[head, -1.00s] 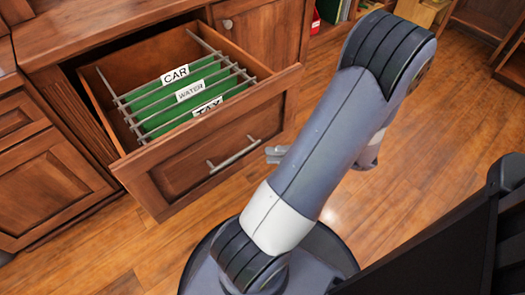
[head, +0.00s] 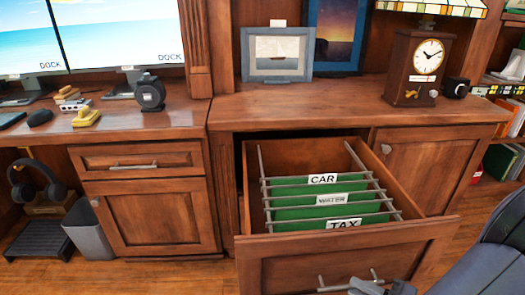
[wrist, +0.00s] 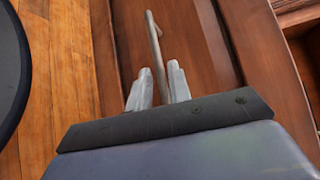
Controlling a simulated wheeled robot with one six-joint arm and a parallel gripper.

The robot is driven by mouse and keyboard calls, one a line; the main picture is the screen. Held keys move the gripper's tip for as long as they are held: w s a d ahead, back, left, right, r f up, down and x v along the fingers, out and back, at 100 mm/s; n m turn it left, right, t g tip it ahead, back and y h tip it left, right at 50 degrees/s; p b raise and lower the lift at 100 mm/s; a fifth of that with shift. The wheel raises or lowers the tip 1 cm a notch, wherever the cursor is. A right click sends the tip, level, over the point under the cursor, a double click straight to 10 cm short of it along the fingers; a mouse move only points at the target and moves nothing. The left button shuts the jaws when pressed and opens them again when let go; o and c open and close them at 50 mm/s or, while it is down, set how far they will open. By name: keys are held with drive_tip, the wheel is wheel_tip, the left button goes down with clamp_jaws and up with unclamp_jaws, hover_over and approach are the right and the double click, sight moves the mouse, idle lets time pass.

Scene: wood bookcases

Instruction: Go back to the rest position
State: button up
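My gripper (wrist: 160,80) is open, with a gap between its two pale fingertips in the wrist view. The drawer's metal handle (wrist: 155,40) runs into view between and beyond the fingers; I cannot tell whether they touch it. In the head view a small part of my gripper (head: 373,287) shows at the bottom edge, by the right part of the handle (head: 335,288). The wooden drawer (head: 430,230) is pulled open and holds green hanging files labelled CAR, WATER and TAX.
The cabinet top (head: 300,110) carries a clock (head: 416,68), picture frames and a lamp. A desk at left holds monitors, a black round device (head: 150,93) and small items. Headphones (head: 38,185) and a grey bin (head: 88,232) stand below. Wood floor (wrist: 60,80) shows beside the drawer.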

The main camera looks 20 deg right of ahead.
drive_tip(key=shift+x, duration=1.2)
drive_tip(key=shift+w, duration=0.2)
